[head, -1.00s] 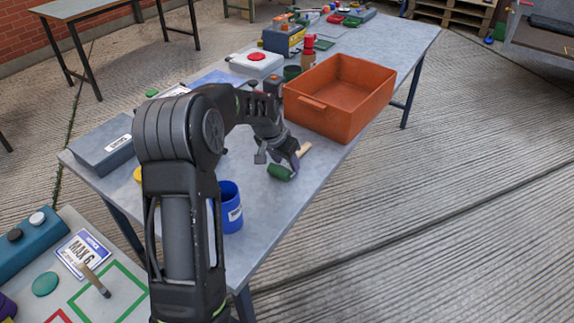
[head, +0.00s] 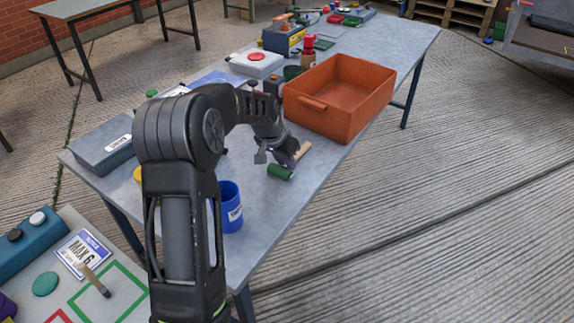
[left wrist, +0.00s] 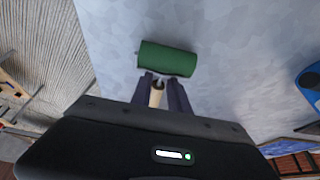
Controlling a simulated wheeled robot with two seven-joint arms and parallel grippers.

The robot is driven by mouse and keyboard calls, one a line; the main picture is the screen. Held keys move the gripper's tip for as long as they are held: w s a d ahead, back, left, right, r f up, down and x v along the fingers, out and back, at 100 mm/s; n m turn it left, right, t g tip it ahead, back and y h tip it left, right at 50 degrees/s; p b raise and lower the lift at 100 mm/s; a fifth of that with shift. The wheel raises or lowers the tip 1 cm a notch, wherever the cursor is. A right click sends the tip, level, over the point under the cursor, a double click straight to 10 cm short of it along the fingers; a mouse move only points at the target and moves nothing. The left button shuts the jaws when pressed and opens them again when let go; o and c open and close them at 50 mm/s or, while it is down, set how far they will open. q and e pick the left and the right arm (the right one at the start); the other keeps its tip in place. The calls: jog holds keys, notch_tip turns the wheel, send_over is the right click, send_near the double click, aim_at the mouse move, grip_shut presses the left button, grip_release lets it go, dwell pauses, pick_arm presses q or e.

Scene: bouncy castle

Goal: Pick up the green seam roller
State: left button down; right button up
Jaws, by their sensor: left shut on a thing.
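The green seam roller (head: 280,172) lies on the grey table, its green drum toward the front and its pale wooden handle pointing back and right. My left gripper (head: 290,158) is down at the roller, at its handle. In the left wrist view the green drum (left wrist: 167,58) sits just beyond the fingertips. There my left gripper (left wrist: 160,88) is shut on the handle, one finger on each side. I cannot tell whether the roller is clear of the table. My right gripper is not in view.
An orange bin (head: 340,98) stands right behind the gripper. A blue cup (head: 230,207) stands in front, left of the roller. A grey box (head: 103,146) and a white box with a red button (head: 256,63) are on the same table. The table's right front is clear.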

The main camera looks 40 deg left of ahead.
pick_arm(q)
jog(key=shift+r, duration=0.1)
notch_tip(320, 180, up, 10)
dwell(0.6)
